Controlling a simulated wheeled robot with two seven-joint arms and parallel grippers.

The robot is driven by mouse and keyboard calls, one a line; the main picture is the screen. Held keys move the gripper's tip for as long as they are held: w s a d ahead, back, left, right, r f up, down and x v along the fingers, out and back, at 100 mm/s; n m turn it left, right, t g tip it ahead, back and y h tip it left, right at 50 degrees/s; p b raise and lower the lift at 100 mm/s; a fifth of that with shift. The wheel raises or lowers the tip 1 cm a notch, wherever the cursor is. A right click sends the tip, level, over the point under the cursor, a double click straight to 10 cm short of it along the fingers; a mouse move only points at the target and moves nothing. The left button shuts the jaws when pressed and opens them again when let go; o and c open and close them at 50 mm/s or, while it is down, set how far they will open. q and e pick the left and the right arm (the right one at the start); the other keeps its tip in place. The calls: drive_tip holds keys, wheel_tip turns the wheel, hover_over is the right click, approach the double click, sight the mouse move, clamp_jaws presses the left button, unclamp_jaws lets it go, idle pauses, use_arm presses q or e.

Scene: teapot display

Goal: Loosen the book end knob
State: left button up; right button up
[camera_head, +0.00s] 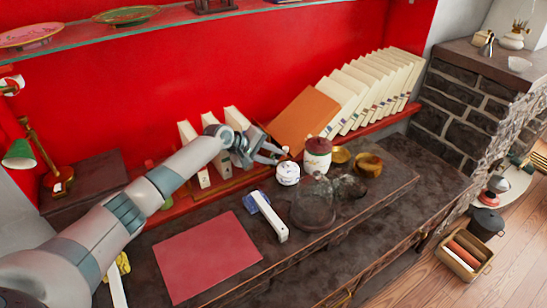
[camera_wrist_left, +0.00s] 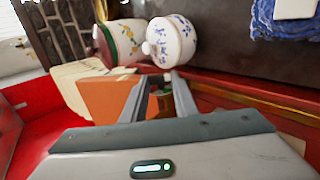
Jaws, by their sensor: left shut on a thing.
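My left gripper (camera_head: 280,153) reaches in from the left to the red book rail (camera_head: 385,122) along the wall, between the upright white books and the leaning ones. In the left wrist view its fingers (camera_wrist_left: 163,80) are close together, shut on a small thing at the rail. The fingers mostly hide that thing; it lies where the book end knob would be, but I cannot make out its shape or how far it is turned. An orange-brown book (camera_head: 303,122) leans just right of the gripper and also shows in the left wrist view (camera_wrist_left: 105,98). My right gripper is not in view.
A white-and-blue lidded pot (camera_head: 288,174), a red-lidded jar (camera_head: 317,157) and a glass dome (camera_head: 313,207) stand close by on the dark table. White books (camera_head: 375,85) lean at right. A red mat (camera_head: 207,256) lies in front. A glass shelf (camera_head: 160,25) hangs above.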

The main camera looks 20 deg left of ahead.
use_arm(q)
drive_tip(key=o, duration=1.1)
drive_tip(key=shift+c, duration=0.2)
drive_tip(key=shift+s+a+r, duration=0.4)
drive_tip(key=shift+s+r, duration=0.05)
drive_tip(key=b+v, duration=0.4)
drive_tip(key=v, duration=1.2)
drive_tip(key=shift+d, duration=0.15)
